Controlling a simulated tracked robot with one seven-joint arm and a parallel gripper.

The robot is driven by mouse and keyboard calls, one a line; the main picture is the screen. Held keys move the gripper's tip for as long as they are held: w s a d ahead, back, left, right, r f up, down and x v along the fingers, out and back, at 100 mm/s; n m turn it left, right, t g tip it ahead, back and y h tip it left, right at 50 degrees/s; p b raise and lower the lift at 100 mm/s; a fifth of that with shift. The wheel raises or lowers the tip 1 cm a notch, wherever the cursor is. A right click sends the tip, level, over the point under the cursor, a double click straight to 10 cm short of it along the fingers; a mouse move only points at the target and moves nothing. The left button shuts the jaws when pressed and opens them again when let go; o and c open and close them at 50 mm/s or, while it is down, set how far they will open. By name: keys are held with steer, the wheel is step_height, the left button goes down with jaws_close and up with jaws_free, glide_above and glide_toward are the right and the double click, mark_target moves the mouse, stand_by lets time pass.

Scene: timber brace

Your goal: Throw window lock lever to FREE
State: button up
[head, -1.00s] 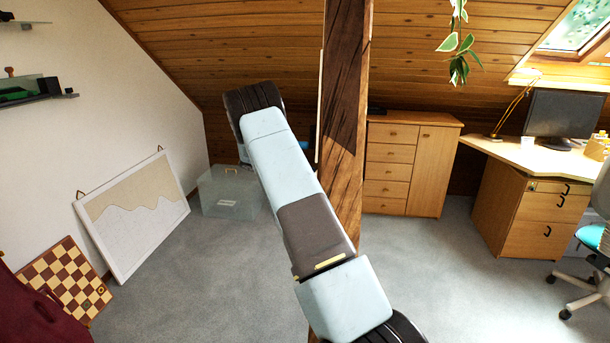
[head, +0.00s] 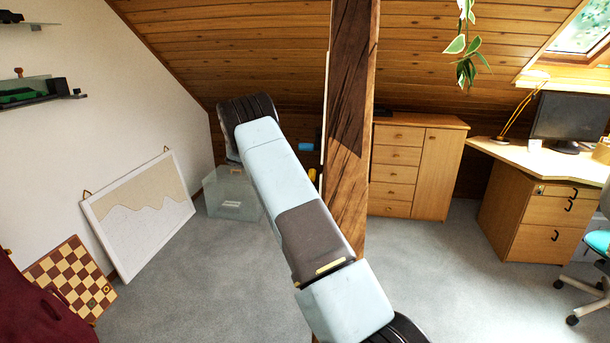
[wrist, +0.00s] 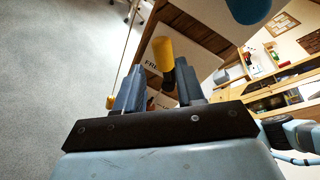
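In the wrist view, a yellow lever grip (wrist: 163,52) with a dark end stands in front of a white plate (wrist: 152,66) on the timber; letters like "FRE" show on the plate, partly hidden. My gripper (wrist: 160,74) is open, its two dark fingers apart, with the lower end of the yellow grip in line with the gap. I cannot tell whether they touch it. A blue cylinder (wrist: 248,8) is farther right. In the head view, the yellow piece (head: 312,175) and blue piece (head: 306,147) show left of the post; my gripper is hidden there.
The timber post (head: 350,120) rises just behind my arm. A clear box (head: 232,195) and a leaning framed chart (head: 138,213) are to the left. A drawer cabinet (head: 410,170) and desk (head: 540,150) are to the right. Grey carpet (head: 460,290) is open between.

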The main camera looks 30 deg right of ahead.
steer(key=v, duration=0.6)
steer(key=shift+a, duration=0.2)
steer(key=shift+w, duration=0.1)
steer(key=s+a+r+m+t+y, duration=0.25)
steer(key=s+r+m+y, duration=0.2)
steer(key=s+r, duration=0.6)
steer(key=s+a+r+m+t+y, duration=0.2)
steer(key=s+r+m+t+y, duration=0.3)
steer(key=s+r, duration=0.55)
steer(key=s+a+f+m+t+y, duration=0.1)
steer(key=s+a+m, duration=0.3)
steer(key=s, duration=0.6)
steer(key=s+a+f+m+t+y, duration=0.1)
steer(key=s+a+m+t, duration=0.2)
steer(key=s, duration=0.6)
steer(key=s+a+f+m+t+y, duration=0.1)
steer(key=s+a+m, duration=0.4)
steer(key=s, duration=0.5)
steer(key=shift+s+f+t, duration=0.35)
steer(key=shift+t, duration=0.4)
